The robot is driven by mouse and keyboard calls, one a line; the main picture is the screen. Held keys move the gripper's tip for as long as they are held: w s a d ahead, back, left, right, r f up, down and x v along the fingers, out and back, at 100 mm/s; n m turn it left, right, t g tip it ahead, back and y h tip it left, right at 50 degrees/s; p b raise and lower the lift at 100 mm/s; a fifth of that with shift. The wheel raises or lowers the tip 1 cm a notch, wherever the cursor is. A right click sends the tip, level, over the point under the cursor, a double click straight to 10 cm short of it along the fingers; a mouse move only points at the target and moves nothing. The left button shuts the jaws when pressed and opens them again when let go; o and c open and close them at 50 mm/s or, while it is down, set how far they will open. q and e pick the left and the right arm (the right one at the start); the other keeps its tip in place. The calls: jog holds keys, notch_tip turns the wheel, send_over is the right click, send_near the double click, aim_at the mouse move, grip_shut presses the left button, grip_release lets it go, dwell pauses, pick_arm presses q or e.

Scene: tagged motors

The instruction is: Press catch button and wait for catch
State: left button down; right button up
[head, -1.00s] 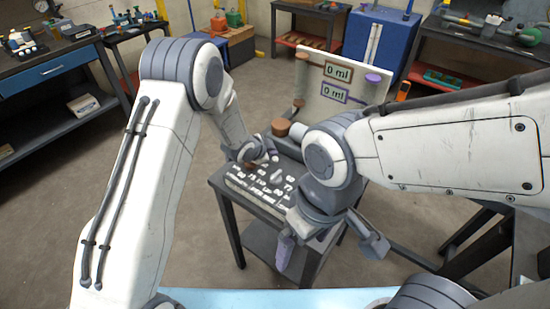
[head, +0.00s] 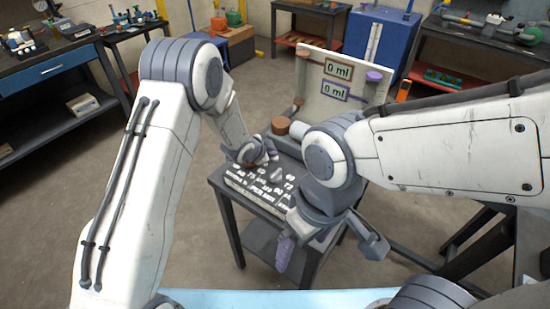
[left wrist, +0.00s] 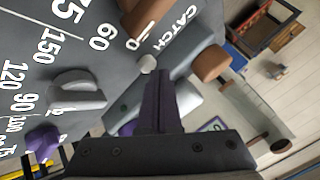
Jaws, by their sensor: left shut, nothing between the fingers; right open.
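The panel (head: 235,182) is a dark small table top with white markings, in front of me in the head view. In the left wrist view, a small pale round button (left wrist: 148,64) sits beside the word CATCH. My left gripper (left wrist: 160,95) is shut and empty, with its purple fingertips close to that button; I cannot tell whether they touch it. In the head view the left gripper (head: 268,153) is over the panel's far side. My right gripper (head: 328,246) is open and empty, in front of the panel's right side, its fingers pointing down.
A white board (head: 312,75) behind the panel has two displays, both reading 0 ml. A brown cylinder (head: 281,125) stands at the panel's back. In the left wrist view, a grey knob (left wrist: 75,92) and a purple knob (left wrist: 42,138) stand at left. Open floor lies to the left.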

pick_arm(q)
jog(key=shift+f+b, duration=0.3)
dwell(0.5)
jog(key=shift+r+p, duration=0.55)
jog(key=shift+r, duration=0.2)
notch_tip(320, 180, up, 6)
jog(key=p, duration=0.4)
dwell(0.3)
jog(key=shift+r, duration=0.1)
dwell(0.5)
